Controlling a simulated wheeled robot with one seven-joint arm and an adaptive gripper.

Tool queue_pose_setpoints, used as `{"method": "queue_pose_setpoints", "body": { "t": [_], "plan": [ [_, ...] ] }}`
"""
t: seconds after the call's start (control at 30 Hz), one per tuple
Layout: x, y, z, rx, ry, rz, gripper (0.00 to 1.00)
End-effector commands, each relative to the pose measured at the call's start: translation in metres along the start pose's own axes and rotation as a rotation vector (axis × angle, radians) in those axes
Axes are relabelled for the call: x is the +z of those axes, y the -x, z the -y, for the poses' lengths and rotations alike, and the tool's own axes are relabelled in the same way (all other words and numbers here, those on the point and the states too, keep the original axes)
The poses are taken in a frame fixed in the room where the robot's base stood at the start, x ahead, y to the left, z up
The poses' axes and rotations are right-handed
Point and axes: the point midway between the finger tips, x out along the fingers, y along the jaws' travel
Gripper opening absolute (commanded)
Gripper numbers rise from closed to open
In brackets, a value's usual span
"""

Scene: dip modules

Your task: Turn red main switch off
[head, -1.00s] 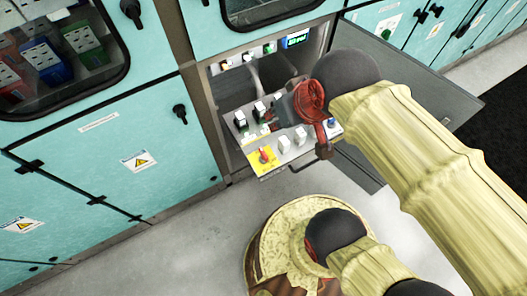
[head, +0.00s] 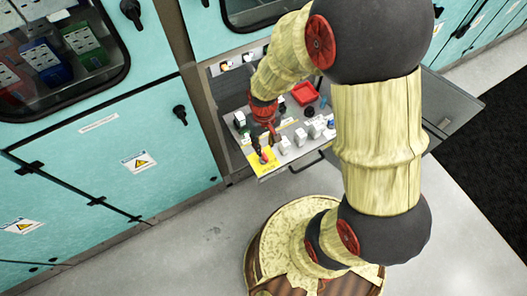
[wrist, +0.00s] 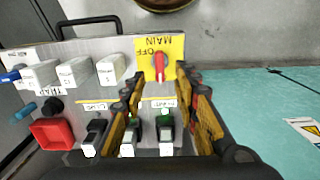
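The red main switch (wrist: 159,66) is a small knob on a yellow plate (wrist: 174,46) with upside-down "MAIN" and "OFF" lettering in the wrist view. In the head view the yellow plate (head: 257,164) is at the front left corner of the pulled-out panel, with the red switch (head: 264,157) partly hidden by my fingers. My gripper (wrist: 160,72) is open, with one finger on each side of the switch and visible gaps between. In the head view my gripper (head: 263,146) points down at the plate. Contact cannot be told.
White modules (wrist: 75,70) stand in a row beside the yellow plate. Black switches (wrist: 95,135) and a red tray (wrist: 53,132) are also on the panel. A dark handle (head: 307,162) runs along its front edge. Teal cabinets (head: 110,150) stand left; the grey floor (head: 190,245) in front is clear.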

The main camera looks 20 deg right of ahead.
Motion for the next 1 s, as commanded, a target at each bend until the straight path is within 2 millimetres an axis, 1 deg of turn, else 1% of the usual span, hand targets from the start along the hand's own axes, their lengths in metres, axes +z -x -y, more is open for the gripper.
{"method": "queue_pose_setpoints", "body": {
  "t": [0.03,0.17,0.4,0.6,0.73,1.0],
  "plan": [
    [-0.005,0.001,-0.001,0.002,0.006,-0.019,0.3],
    [-0.008,-0.008,-0.001,0.003,0.015,-0.03,0.3],
    [-0.008,-0.045,-0.001,0.003,0.014,-0.028,0.3],
    [-0.01,-0.068,-0.001,0.003,0.014,-0.03,0.3],
    [-0.009,-0.075,-0.001,0.003,0.014,-0.029,0.3],
    [-0.01,-0.075,-0.001,0.003,0.014,-0.03,0.3]
  ]
}}
